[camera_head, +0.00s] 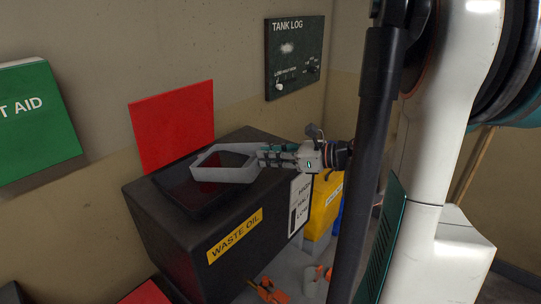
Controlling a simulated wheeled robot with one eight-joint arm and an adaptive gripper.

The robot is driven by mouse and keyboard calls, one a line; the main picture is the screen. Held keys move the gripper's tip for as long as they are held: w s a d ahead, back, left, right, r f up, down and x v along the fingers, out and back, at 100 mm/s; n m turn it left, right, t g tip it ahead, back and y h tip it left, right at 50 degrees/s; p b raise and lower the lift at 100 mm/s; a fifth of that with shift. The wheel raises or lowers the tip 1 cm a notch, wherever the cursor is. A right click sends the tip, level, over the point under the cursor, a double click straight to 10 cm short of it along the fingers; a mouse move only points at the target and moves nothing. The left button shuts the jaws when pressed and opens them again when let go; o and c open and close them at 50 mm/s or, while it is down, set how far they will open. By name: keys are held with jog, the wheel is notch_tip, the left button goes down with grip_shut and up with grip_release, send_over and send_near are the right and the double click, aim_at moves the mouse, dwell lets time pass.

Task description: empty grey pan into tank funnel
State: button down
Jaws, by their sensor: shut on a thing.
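The grey pan (197,174) is above the black tank marked WASTE OIL (173,236), over the tank's dark square funnel (178,203). The pan's far inside wall shows, and a dark red surface shows within its rim; I cannot tell whether that is liquid in the pan. My gripper (266,157) is shut on the pan's right side. The pan looks roughly level or slightly tilted. It hides part of the funnel, so I cannot tell whether they touch.
A red panel (174,124) and a TANK LOG board (294,55) are on the wall behind. A green first aid box (36,120) hangs at left. A yellow container (323,208) stands right of the tank. Orange-handled items (268,290) lie on the floor in front.

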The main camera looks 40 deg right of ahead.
jog(key=shift+w+a+r+g+h+p, duration=0.2)
jog(key=shift+r+g+p, duration=0.25)
jog(key=shift+r+p, duration=0.75)
jog(key=shift+w+a+r+g+h+p, duration=0.15)
jog(key=shift+w+r+g+h+p, duration=0.3)
jog(key=shift+p, duration=1.4)
jog(key=shift+w+a+r+g+h+p, duration=0.15)
jog(key=shift+r+g+p, duration=0.35)
jog(key=shift+r+p, duration=0.75)
